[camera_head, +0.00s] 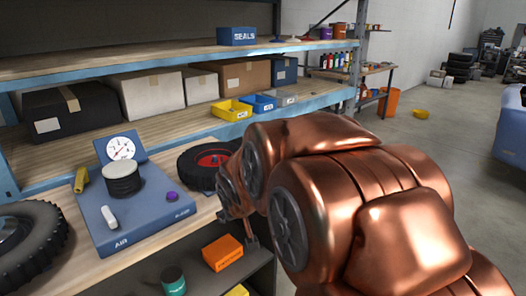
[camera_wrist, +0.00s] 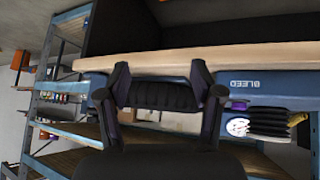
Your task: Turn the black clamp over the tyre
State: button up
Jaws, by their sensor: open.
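A small black tyre with a red hub (camera_head: 209,161) lies flat on the bench, partly hidden by my copper arm. In the wrist view, which is upside down, a black ribbed band that looks like its tread (camera_wrist: 163,96) shows between the fingers of my gripper (camera_wrist: 160,78). My gripper is open with a finger on either side of the band; I cannot tell whether they touch it. In the head view my gripper is mostly hidden by the arm. I cannot make out the black clamp for certain in either view.
Left of the tyre stands a blue AIR panel (camera_head: 115,227) with a gauge (camera_head: 121,149), a black ribbed cylinder (camera_head: 121,180) and a purple knob (camera_head: 172,196). A larger tyre (camera_head: 48,240) lies at far left. An orange box (camera_head: 222,252) sits on the lower shelf.

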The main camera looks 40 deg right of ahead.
jog(key=w+d+r+t+h+b, duration=0.1)
jog(key=w+d+r+t+b, duration=0.15)
jog(key=d, duration=0.45)
jog(key=w+d+r+m+t+h+b, duration=0.1)
jog(key=w+d+r+t+b, duration=0.1)
jog(key=d+t, duration=0.35)
jog(key=w+d+r+t+h+b, duration=0.1)
jog(key=w+d+r+t+b, duration=0.15)
jog(key=d, duration=0.65)
jog(key=shift+g, duration=0.35)
jog(key=shift+a+p+x, duration=0.15)
jog(key=shift+p+x, duration=0.25)
jog(key=shift+x, duration=1.6)
jog(key=shift+a+p+x, duration=0.1)
jog(key=shift+p+x, duration=0.3)
jog(key=shift+x, duration=1.55)
jog(key=shift+w+r, duration=0.1)
jog(key=shift+r, duration=0.05)
grip_shut()
